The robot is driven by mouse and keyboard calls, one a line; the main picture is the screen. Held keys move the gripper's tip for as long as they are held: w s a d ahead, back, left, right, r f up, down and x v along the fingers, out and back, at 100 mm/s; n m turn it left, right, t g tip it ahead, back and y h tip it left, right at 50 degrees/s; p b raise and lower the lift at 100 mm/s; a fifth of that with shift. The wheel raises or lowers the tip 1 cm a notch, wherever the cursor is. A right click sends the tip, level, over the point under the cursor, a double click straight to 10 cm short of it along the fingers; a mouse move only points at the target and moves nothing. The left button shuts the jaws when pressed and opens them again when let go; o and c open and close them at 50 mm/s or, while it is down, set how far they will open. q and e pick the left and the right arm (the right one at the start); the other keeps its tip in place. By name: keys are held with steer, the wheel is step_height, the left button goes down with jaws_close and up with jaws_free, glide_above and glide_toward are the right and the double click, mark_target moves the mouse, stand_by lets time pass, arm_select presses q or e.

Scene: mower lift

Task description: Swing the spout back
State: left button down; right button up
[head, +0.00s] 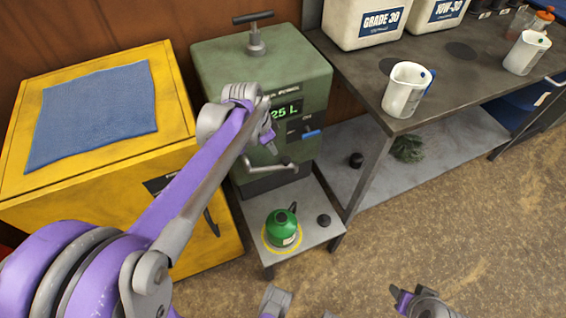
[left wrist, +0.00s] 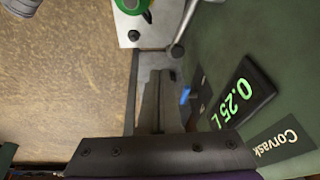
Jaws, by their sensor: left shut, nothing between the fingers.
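The green dispenser (head: 225,75) has a T-handle on top, a lit display and a blue lever (head: 311,134). Its metal spout (head: 270,165) is a bent rod low on the front; in the left wrist view the spout (left wrist: 185,30) shows a rounded end. A green oil can (head: 283,230) stands on a yellow ring below; only part of it shows in the wrist view (left wrist: 132,5). My left gripper (head: 268,138) is shut and empty, in front of the dispenser above the spout. Its fingers (left wrist: 160,80) point toward the spout's side, apart from it. My right gripper (head: 425,300) is partly cut off at the bottom edge.
The display (left wrist: 240,90) reads 0.25 L. A yellow cabinet (head: 110,185) with a blue cloth (head: 92,112) stands left. A bench (head: 450,85) with jugs and white cups stands right. A dark cap (head: 324,220) lies beside the can. Open floor lies in front at the right.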

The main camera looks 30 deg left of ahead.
mark_target(286, 158)
arm_select(q)
steer(key=s+r+m+t, duration=0.1)
steer(key=s+m+t, duration=0.25)
steer(key=s, duration=0.45)
steer(key=shift+m, duration=0.85)
steer(key=b+x, duration=0.2)
steer(key=x, duration=0.5)
steer(key=w+a+b+x, duration=0.1)
steer(key=b+x, duration=0.2)
steer(key=x, duration=0.4)
steer(key=r+b+x, duration=0.1)
steer(key=b+x, duration=0.2)
steer(key=x, duration=0.4)
steer(key=shift+w+a+f, duration=0.15)
steer(key=shift+w+a, duration=0.15)
steer(key=shift+w, duration=0.1)
steer(key=shift+w+a, duration=0.2)
steer(key=shift+w, duration=0.35)
steer(key=shift+w+a+p, duration=0.4)
steer(key=shift+w+p, duration=0.35)
steer(key=shift+w, duration=0.1)
steer(key=shift+w+a, duration=0.15)
steer(key=shift+w, duration=0.1)
